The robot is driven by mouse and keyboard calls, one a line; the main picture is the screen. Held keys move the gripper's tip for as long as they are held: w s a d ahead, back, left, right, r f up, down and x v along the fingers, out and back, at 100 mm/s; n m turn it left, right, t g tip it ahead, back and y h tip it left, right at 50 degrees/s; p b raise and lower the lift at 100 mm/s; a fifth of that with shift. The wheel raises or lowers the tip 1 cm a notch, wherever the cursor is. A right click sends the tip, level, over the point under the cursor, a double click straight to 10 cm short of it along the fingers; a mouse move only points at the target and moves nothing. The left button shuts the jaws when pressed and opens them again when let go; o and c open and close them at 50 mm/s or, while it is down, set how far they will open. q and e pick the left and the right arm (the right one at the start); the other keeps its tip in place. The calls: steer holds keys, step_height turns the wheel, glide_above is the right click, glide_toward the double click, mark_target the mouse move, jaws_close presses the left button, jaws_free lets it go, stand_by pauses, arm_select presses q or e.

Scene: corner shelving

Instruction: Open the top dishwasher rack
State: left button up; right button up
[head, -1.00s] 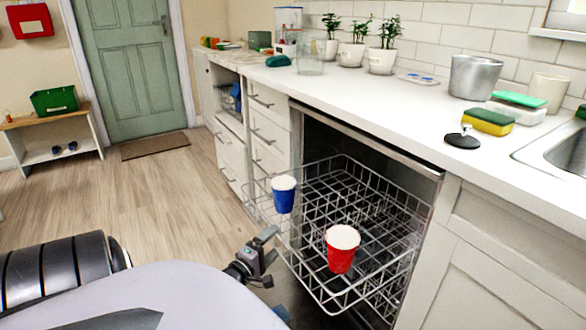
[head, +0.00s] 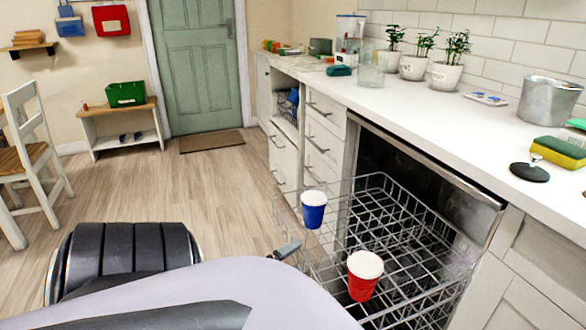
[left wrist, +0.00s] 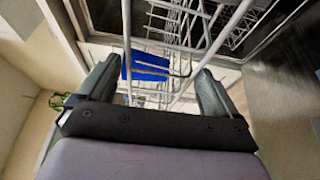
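The wire top dishwasher rack (head: 440,235) stands out of the dishwasher, a blue cup (head: 313,212) at its left front and a red cup (head: 364,282) nearer me. My left gripper (head: 284,250) is at the rack's front left side, mostly hidden by my own arm. In the left wrist view its two fingers (left wrist: 153,84) are apart, with wires of the rack (left wrist: 205,45) running between and beyond them. A blue patch, likely the blue cup (left wrist: 147,67), shows between the fingers. I cannot tell whether the fingers touch the wire. My right gripper is not in view.
The white counter (head: 420,110) runs above the dishwasher, with potted plants, a metal pot (head: 548,99) and a sponge (head: 560,150). Drawers (head: 322,140) are left of the opening. The wooden floor (head: 220,205) is clear; a chair (head: 35,150) stands far left.

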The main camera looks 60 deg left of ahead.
arm_select(q)
steer(key=shift+r, duration=0.2)
steer(key=p+v, duration=0.1)
steer(key=v, duration=0.6)
stand_by(0.5)
